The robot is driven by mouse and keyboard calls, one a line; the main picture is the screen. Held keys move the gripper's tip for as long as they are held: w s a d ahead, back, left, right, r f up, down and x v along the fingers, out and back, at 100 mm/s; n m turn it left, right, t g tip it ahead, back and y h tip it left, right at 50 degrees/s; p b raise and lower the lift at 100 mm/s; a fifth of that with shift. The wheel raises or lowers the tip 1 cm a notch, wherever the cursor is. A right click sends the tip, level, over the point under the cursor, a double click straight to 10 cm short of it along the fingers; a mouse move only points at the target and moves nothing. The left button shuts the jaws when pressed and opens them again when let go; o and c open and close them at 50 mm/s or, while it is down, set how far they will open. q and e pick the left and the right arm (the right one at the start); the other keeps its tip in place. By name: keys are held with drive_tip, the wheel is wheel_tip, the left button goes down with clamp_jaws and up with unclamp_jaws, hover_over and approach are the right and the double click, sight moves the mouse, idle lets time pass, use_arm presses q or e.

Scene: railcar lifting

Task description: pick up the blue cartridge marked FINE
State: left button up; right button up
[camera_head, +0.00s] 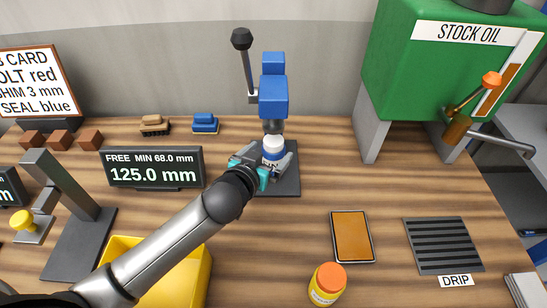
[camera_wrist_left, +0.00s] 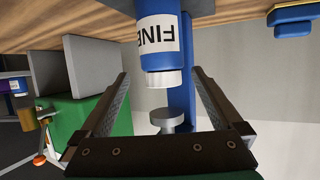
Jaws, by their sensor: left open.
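The blue cartridge marked FINE (camera_head: 273,151) has a white cap and a white label. It stands upright on the dark base of a small blue press, under the press ram. It also shows upside down in the left wrist view (camera_wrist_left: 162,55), its label readable and its cap between the fingers' far ends. My left gripper (camera_head: 265,162) is at the cartridge, its jaws open with a finger to either side. In the left wrist view the left gripper (camera_wrist_left: 160,95) shows gaps between both fingers and the cartridge. My right gripper is not in view.
The blue press (camera_head: 273,97) with its black-knobbed lever rises just behind the cartridge. A display reading 125.0 mm (camera_head: 153,168) stands to the left. A yellow bin (camera_head: 199,281) lies under my left arm. A green STOCK OIL tank (camera_head: 440,70) stands at right.

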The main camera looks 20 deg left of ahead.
sight(270, 152)
use_arm(q)
drive_tip(key=x, duration=0.3)
drive_tip(key=shift+a+f, duration=0.2)
drive_tip(key=shift+f, duration=0.15)
drive_tip(key=shift+w+d+f, duration=0.1)
drive_tip(key=shift+w+f, duration=0.15)
drive_tip(key=shift+w, duration=0.4)
drive_tip(key=shift+c, duration=0.4)
drive_tip(key=c, duration=1.5)
clamp_jaws()
drive_tip(key=shift+r, duration=0.15)
